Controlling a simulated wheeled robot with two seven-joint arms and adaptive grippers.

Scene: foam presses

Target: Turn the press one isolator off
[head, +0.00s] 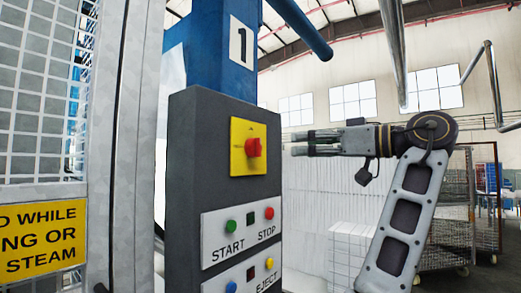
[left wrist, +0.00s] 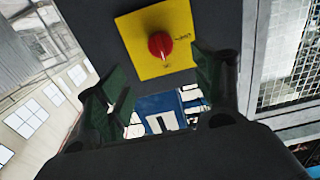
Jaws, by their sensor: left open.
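The press one isolator is a red rotary knob (head: 253,147) on a yellow square plate (head: 241,162), high on a dark grey control box (head: 191,188). My left gripper (head: 298,143) is level with it, to its right in the head view, with its fingers pointing at the box and a gap between. In the left wrist view the red knob (left wrist: 160,46) lies ahead, just beyond and between the open, empty fingers (left wrist: 162,85). The small lettering on the plate is too blurred to read, so I cannot tell the knob's setting. My right gripper is not in view.
Below the isolator are START and STOP buttons (head: 240,228) and an EJECT panel (head: 252,278). A blue column (head: 212,50) carries the number 1 sign (head: 241,43). Mesh guarding (head: 40,90) stands left. Wire cages (head: 470,215) stand far right.

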